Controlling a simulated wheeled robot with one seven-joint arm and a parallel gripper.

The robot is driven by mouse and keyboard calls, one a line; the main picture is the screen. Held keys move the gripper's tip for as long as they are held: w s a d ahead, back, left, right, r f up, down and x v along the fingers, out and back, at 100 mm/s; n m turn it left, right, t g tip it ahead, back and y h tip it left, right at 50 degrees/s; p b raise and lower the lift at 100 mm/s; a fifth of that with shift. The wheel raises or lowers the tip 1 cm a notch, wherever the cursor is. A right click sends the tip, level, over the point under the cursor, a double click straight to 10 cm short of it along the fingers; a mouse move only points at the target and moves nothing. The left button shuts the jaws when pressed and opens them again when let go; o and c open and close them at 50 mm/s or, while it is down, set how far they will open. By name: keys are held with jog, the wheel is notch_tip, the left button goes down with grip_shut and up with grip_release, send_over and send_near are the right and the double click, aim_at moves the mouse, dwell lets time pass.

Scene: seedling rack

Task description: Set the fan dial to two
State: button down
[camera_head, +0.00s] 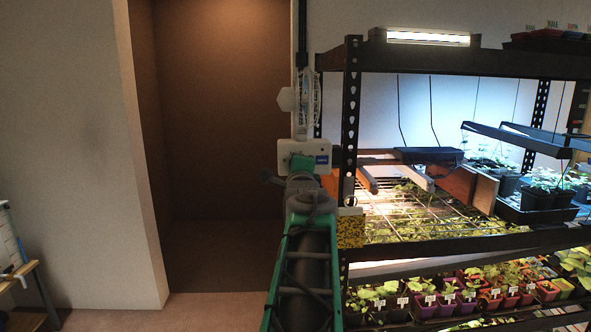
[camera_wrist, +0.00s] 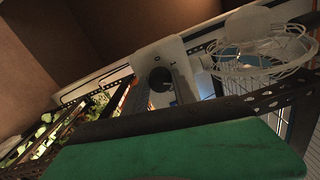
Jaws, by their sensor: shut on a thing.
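The fan's white control box (camera_head: 288,149) is on the left end of the rack, below the fan (camera_head: 305,100), with a small blue label on its right. My gripper (camera_head: 301,166) reaches up to the front of this box and hides the dial in the head view. In the wrist view the box (camera_wrist: 152,55) is tilted, and the dark round dial (camera_wrist: 160,78) shows between my gripper's fingers (camera_wrist: 161,90). The fingers are shut on the dial. I cannot read its setting. The fan's wire cage (camera_wrist: 255,75) is to its right.
The black rack post (camera_head: 351,120) stands just right of my arm. Wire shelf (camera_head: 430,222) and seedling pots (camera_head: 470,297) fill the rack on the right. A yellow speckled card (camera_head: 351,228) hangs at the post. The brown alcove (camera_head: 215,120) to the left is empty.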

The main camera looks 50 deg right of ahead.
jog(key=shift+r, duration=0.1)
jog(key=c, duration=1)
grip_release()
jog(key=shift+c, duration=0.2)
jog(key=b+v, duration=0.1)
jog(key=v, duration=0.7)
jog(key=shift+d, duration=0.1)
